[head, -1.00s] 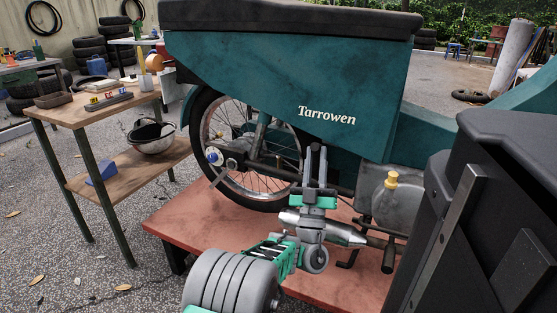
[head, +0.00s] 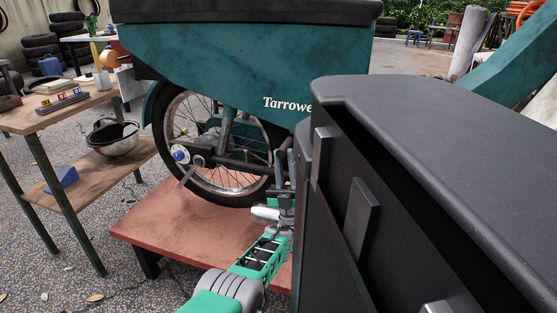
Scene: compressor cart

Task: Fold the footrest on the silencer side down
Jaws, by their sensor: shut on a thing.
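The teal motorcycle (head: 230,60) marked "Tarrowe…" stands on a red platform (head: 175,225). My gripper (head: 285,160) is low beside the rear wheel, its two grey fingers pointing up and close together. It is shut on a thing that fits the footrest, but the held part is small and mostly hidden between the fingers. The silver silencer (head: 264,214) shows just left of my wrist, partly covered by my arm. A black casing hides what lies to the right of the fingers.
A large black casing (head: 440,140) fills the right foreground, close to my gripper. The rear wheel (head: 205,145) stands left of the fingers. The platform's left part is bare.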

